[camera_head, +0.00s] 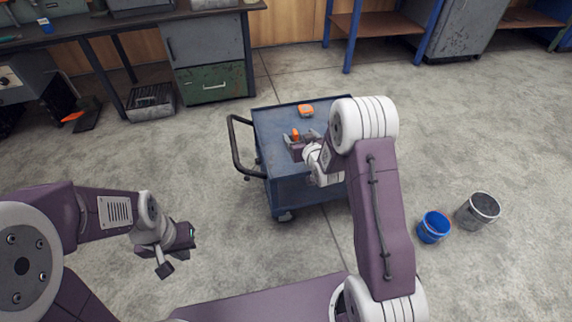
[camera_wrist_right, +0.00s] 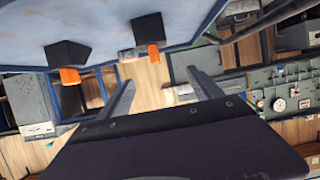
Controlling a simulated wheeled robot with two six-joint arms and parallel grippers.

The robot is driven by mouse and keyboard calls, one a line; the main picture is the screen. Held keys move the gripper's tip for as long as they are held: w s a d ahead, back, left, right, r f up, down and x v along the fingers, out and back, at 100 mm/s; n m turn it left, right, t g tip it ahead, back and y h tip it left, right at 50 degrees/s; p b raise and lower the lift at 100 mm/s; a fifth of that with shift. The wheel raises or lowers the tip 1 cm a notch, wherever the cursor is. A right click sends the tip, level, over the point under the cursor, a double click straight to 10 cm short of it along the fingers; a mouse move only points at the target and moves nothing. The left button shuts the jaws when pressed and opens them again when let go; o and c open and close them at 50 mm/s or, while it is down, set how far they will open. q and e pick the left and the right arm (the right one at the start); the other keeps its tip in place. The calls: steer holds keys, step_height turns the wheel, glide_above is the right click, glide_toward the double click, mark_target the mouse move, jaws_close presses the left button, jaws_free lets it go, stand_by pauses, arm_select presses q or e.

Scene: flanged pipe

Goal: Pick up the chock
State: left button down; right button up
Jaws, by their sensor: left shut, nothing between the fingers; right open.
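A small orange item (camera_head: 295,134) shows at my right gripper (camera_head: 299,138) over the blue cart (camera_head: 287,186). A second orange item (camera_head: 306,110) sits near the cart's far edge. In the right wrist view, two dark blocks with orange parts stand on the cart's surface, one nearer the middle (camera_wrist_right: 147,30) and one to the left (camera_wrist_right: 67,54). I cannot tell which one is the chock. My right gripper (camera_wrist_right: 161,76) is open, its fingers apart with nothing held between them.
The cart has a dark handle (camera_head: 237,146) on its left. A blue bucket (camera_head: 433,227) and a grey bucket (camera_head: 478,210) stand on the floor to the right. Workbenches and a green-drawer cabinet (camera_head: 211,84) line the back.

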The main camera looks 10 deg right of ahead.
mark_target(294, 139)
steer(key=f, duration=0.1)
steer(key=f+b, duration=0.1)
steer(key=f, duration=0.3)
steer(key=shift+s+d+f+b, duration=0.2)
steer(key=shift+s+d+b, duration=0.05)
steer(key=shift+b, duration=0.05)
steer(key=shift+w+r+p, duration=0.1)
steer(key=shift+r+p, duration=0.15)
steer(key=shift+p, duration=0.1)
steer(key=shift+w+p, duration=0.5)
steer(key=shift+w+f+b, duration=0.8)
steer(key=shift+w+f, duration=0.1)
steer(key=shift+w, duration=0.3)
steer(key=b+x, duration=0.4)
steer(key=shift+w+a+f, duration=0.15)
steer(key=shift+w+f, duration=0.05)
steer(key=shift+f, duration=0.15)
steer(key=shift+w, duration=0.3)
steer(key=shift+r, duration=0.15)
arm_select(q)
step_height(294, 139, down, 8)
arm_select(e)
jaws_close()
